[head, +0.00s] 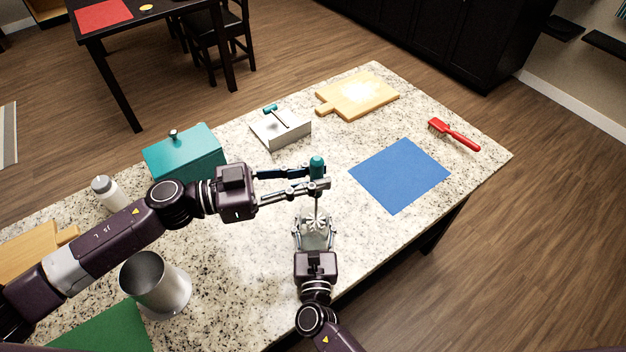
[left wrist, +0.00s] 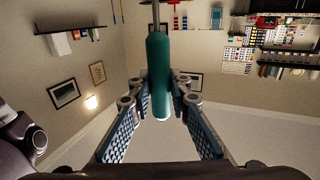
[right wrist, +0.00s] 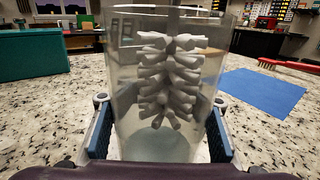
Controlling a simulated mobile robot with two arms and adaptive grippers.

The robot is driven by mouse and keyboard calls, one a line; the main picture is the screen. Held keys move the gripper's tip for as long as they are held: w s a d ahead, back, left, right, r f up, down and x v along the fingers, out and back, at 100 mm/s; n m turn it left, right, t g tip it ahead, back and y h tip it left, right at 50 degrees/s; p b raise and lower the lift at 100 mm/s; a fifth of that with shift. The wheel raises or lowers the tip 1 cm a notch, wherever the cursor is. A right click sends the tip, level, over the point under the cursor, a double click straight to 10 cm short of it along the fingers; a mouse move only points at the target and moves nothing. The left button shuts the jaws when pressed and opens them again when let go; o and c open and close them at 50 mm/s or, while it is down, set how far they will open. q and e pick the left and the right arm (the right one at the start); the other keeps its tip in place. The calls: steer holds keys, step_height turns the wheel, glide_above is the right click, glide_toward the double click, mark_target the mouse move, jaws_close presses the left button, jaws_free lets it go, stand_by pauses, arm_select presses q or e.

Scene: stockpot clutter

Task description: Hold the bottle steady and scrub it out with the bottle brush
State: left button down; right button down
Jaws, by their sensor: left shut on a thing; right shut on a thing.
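The bottle brush has a teal handle (head: 317,168), a thin metal stem and white bristles. My left gripper (head: 322,185) is shut on the handle, which also fills the middle of the left wrist view (left wrist: 160,75). The bottle is a clear, open-topped vessel (head: 314,241), upright between the fingers of my right gripper (head: 314,232), which is shut on it. In the right wrist view the bristles (right wrist: 170,75) are inside the bottle (right wrist: 125,120), in its upper and middle part. Clear space shows between the bristle tip and the bottle's bottom.
A blue mat (head: 400,175) lies to the right, with a red brush (head: 455,134) beyond it.

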mark_target(315, 248)
arm_select(q)
steer(key=shift+r, duration=4.75)
steer(key=shift+r, duration=1.5)
arm_select(e)
steer(key=c, duration=0.9)
jaws_free()
steer(key=shift+c, duration=0.2)
steer(key=s, duration=1.2)
steer(key=shift+d, duration=0.25)
